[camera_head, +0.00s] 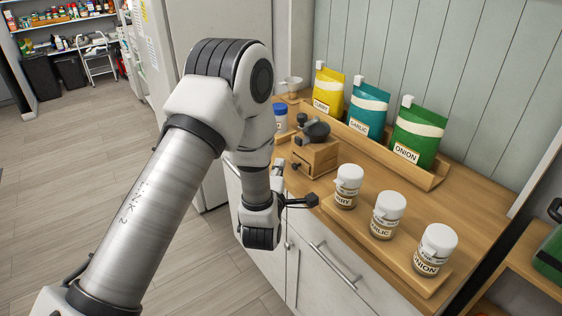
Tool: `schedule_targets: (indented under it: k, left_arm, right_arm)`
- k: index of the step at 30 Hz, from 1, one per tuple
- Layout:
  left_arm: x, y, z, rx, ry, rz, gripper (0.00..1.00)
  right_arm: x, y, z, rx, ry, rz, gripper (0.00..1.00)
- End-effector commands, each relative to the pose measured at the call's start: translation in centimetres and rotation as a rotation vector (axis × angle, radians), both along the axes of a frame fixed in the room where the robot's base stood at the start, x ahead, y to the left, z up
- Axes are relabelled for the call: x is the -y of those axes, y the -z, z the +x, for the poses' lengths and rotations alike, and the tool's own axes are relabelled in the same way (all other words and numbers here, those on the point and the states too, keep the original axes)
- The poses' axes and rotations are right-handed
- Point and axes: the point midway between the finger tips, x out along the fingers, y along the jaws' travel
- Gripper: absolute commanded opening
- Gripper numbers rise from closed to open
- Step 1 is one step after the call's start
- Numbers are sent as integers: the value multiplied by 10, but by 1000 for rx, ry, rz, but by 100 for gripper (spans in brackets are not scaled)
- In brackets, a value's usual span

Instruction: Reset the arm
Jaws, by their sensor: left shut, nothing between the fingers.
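My left arm comes in from the lower left and bends down at the front edge of the wooden counter (471,216). My left gripper (312,200) is shut and empty. It points right, by the counter's front edge, just left of the curry jar (346,188); whether it touches the counter I cannot tell. The garlic jar (387,215) and the onion jar (434,251) stand upright to the right of the curry jar on a low wooden tray (400,268). My right gripper is not in view.
A wooden grinder (315,158) stands behind the gripper. Yellow (328,88), teal (366,110) and green (418,137) pouches stand in a wooden rack at the back. A blue-lidded container (280,118) is partly behind my arm. Open floor (60,190) lies left.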

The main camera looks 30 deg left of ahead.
Motion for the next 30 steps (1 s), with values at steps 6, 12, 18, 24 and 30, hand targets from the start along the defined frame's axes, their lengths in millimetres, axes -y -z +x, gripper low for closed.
schedule_targets:
  k: [6, 12, 18, 24, 30]
  left_arm:
    - [10, 0, -24, 1, -1, 0, 0]
    - [10, 2, -26, -4, -2, -1, 0]
    - [15, 85, -55, -184, 17, -3, 0]
    - [46, 230, -151, -801, 240, 165, 0]
    - [85, 306, -290, -1415, 910, 595, 0]
  right_arm:
    - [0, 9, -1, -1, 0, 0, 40]
    - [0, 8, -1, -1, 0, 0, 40]
    - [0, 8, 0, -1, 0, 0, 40]
    - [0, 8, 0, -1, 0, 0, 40]
    - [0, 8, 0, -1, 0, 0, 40]
